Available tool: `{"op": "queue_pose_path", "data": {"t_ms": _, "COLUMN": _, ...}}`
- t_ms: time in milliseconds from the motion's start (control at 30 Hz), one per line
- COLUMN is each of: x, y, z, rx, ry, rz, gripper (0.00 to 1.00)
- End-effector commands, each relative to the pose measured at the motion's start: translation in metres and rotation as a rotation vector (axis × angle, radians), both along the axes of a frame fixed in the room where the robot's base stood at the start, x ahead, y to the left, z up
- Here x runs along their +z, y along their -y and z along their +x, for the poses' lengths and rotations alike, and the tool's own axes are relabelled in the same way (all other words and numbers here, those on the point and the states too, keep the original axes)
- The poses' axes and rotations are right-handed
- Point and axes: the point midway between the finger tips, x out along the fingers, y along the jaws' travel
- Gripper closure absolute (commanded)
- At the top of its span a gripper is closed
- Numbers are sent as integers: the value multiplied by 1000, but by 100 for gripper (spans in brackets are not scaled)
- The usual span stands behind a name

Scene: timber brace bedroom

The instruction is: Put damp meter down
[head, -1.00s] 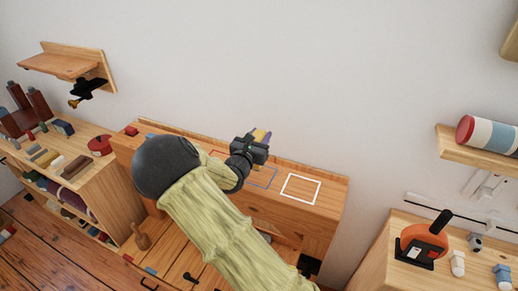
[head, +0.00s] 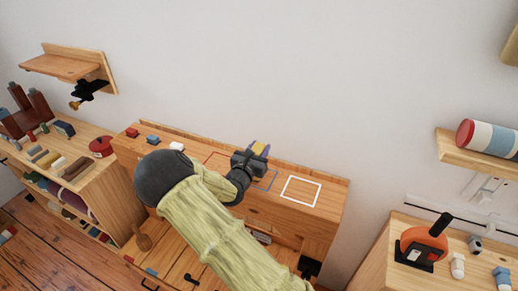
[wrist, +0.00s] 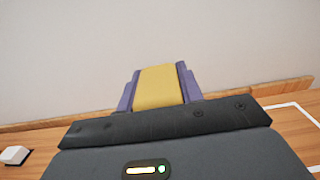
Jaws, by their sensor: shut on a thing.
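The damp meter (wrist: 160,86) is a yellow block between my gripper's two purple fingers in the wrist view. My gripper (head: 259,149) is shut on it over the back of the wooden bench top (head: 325,178). In the head view the damp meter is small and mostly hidden by my gripper. Beneath and beside my gripper are a blue square outline (head: 268,181) and a red outline (head: 215,158), both partly covered by my arm. A white square outline (head: 301,191) lies clear to the right. I cannot tell whether the damp meter touches the top.
Red (head: 132,132), blue (head: 153,140) and white (head: 177,146) blocks stand along the bench top's left. The white block also shows in the wrist view (wrist: 15,155). A wall rises behind. An orange tool (head: 424,243) stands on the right cabinet.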

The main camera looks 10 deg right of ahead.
Motion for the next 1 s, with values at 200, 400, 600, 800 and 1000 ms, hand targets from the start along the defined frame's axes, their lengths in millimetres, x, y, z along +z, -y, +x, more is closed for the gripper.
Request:
{"op": "queue_pose_path", "data": {"t_ms": 200, "x": -3, "y": 5, "z": 0, "rx": -8, "ry": 0, "rz": 0, "gripper": 48}}
{"op": "queue_pose_path", "data": {"t_ms": 400, "x": -3, "y": 3, "z": 0, "rx": -4, "ry": 0, "rz": 0, "gripper": 42}}
{"op": "queue_pose_path", "data": {"t_ms": 600, "x": 2, "y": 1, "z": 0, "rx": -1, "ry": 0, "rz": 0, "gripper": 42}}
{"op": "queue_pose_path", "data": {"t_ms": 800, "x": -1, "y": -14, "z": -18, "rx": 2, "ry": 0, "rz": 3, "gripper": 42}}
{"op": "queue_pose_path", "data": {"t_ms": 1000, "x": -2, "y": -36, "z": -50, "rx": 1, "ry": -1, "rz": 2, "gripper": 42}}
